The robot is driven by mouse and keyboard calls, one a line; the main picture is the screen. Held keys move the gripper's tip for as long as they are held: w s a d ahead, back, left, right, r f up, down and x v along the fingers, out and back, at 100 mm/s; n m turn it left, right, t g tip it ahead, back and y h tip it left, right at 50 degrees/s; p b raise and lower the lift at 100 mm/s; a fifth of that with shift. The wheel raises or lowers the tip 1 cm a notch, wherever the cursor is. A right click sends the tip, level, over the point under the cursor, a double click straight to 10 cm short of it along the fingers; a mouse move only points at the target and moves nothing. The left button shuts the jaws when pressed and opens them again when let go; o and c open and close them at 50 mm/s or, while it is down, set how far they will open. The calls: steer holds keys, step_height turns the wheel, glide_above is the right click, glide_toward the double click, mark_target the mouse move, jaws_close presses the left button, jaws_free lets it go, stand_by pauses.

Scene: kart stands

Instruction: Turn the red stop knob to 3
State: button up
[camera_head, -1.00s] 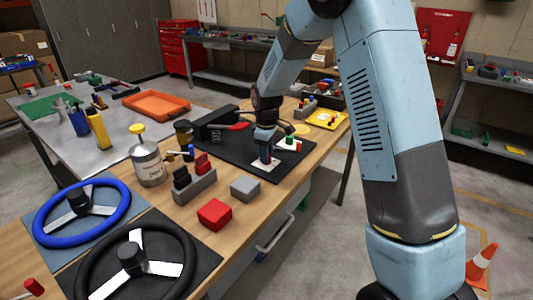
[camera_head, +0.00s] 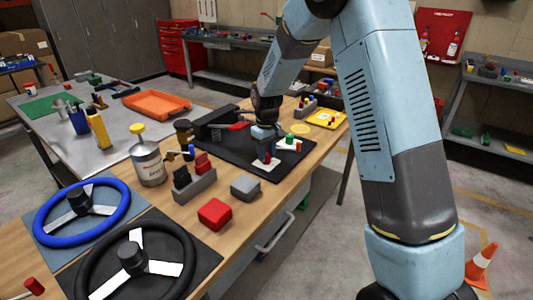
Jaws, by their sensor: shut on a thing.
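The red stop knob (camera_head: 267,158) stands on a small white dial plate (camera_head: 262,166) on the black mat of the workbench. Only a bit of its red shows between my fingers. My gripper (camera_head: 266,154) points down from above and is shut on the knob. The dial's numbers and the knob's pointer are too small and too covered to read. A second white plate (camera_head: 292,145) with red and green parts sits just to the right and behind.
A grey block with black and red switches (camera_head: 194,182), a grey box (camera_head: 245,187) and a red box (camera_head: 214,213) stand in front. Two steering wheels, one blue (camera_head: 52,238) and one black (camera_head: 190,247), lie front left. A can (camera_head: 149,166) stands at left.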

mark_target(267, 154)
steer(key=m, duration=0.4)
steer(key=shift+m, duration=1.9)
steer(key=shift+w, duration=0.1)
steer(key=o, duration=1)
steer(key=shift+o, duration=0.2)
steer(key=shift+r, duration=0.1)
step_height(267, 154, up, 14)
steer(key=shift+f, duration=0.25)
